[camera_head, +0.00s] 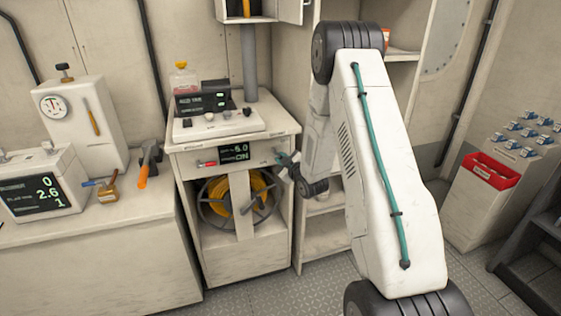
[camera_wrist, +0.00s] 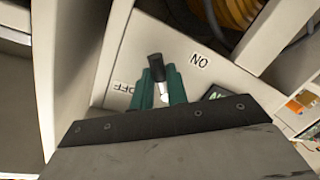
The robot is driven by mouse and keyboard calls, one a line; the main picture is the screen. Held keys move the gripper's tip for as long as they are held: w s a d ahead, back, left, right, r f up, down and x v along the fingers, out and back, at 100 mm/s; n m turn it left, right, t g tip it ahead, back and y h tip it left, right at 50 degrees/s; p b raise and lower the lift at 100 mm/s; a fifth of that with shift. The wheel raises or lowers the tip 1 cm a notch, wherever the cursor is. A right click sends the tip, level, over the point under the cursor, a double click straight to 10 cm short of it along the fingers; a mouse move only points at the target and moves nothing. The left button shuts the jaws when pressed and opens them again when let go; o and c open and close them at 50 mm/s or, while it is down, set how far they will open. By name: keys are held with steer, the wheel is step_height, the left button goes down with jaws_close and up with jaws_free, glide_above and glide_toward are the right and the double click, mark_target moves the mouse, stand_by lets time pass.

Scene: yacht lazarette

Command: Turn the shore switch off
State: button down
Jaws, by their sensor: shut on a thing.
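The shore switch has a dark lever (camera_wrist: 156,68) on a pale panel, with an ON label (camera_wrist: 199,60) on one side and an OFF label (camera_wrist: 122,88) on the other in the wrist view. My gripper (camera_wrist: 160,82), with green fingers, is shut on the lever. In the head view my gripper (camera_head: 287,158) is at the right end of the cabinet's front panel and hides the switch there. A small dark display (camera_head: 234,154) beside it appears to read ON on its lower line. The lever's exact lean is hard to tell.
A yellow hose or cable reel (camera_head: 239,198) sits in the cabinet below the panel. A red-handled control (camera_head: 209,163) is left of the display. A bench with a gauge unit (camera_head: 78,125) stands left. Open shelves (camera_head: 325,231) are close behind my arm.

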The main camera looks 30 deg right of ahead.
steer(key=shift+s+d+r+n+g+h, duration=0.15)
steer(key=shift+r+n+h, duration=0.25)
steer(key=shift+n, duration=1)
steer(key=shift+w+d+r+n+g+h, duration=0.1)
steer(key=shift+r+n+g+h, duration=0.25)
steer(key=shift+n, duration=1.05)
steer(key=shift+s+d+r+n+g+h, duration=0.1)
steer(key=shift+r+n+h, duration=0.35)
steer(key=shift+n, duration=0.95)
steer(key=c, duration=1.4)
jaws_free()
steer(key=v, duration=0.7)
steer(key=shift+s+a+r, duration=0.1)
steer(key=shift+s+a, duration=0.05)
steer(key=shift+s, duration=0.2)
